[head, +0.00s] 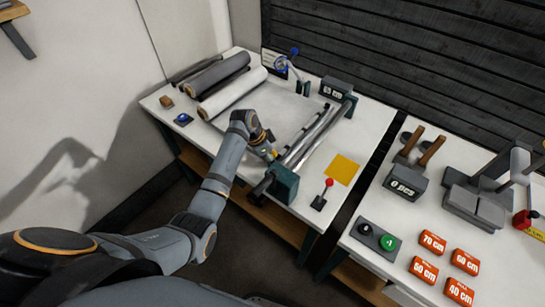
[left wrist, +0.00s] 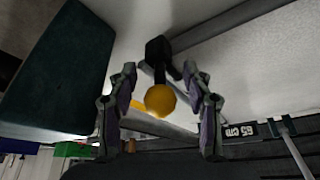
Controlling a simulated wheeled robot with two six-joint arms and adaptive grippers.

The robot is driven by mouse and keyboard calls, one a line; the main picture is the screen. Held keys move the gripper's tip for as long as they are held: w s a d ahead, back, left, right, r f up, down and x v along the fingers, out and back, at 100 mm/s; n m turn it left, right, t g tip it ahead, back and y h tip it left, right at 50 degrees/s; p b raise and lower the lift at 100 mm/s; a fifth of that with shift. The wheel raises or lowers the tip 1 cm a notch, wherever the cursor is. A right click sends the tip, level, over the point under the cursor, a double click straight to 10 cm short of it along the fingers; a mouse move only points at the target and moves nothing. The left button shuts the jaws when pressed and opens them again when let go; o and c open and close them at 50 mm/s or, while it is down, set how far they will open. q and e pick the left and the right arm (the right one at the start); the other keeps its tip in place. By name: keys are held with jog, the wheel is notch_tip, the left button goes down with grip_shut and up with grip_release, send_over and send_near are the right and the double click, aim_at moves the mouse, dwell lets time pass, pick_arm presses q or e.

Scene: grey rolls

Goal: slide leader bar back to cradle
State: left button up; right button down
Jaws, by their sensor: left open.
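My left gripper (head: 267,150) is at the near end of the rails and rollers (head: 314,137) on the white table. In the left wrist view, my left gripper (left wrist: 159,80) is open. A round yellow knob (left wrist: 160,99) is between its two fingers, with a visible gap on each side. The knob joins a dark bracket (left wrist: 158,50), likely part of the leader bar. A small yellow spot (head: 274,153) beside the gripper appears to be this knob. I cannot make out the cradle for certain. My right gripper is not in view.
A teal end block (head: 284,184) stands close to my left gripper. A length display (head: 335,91) stands at the far end. Rolls (head: 217,73) lie at the left. A red-knobbed lever (head: 320,195) and yellow square (head: 342,169) are at the right.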

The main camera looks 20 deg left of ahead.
pick_arm(q)
jog(key=shift+c, duration=0.6)
jog(key=c, duration=0.5)
grip_shut()
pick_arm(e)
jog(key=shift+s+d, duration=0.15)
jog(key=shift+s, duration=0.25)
pick_arm(q)
jog(key=shift+a, duration=0.1)
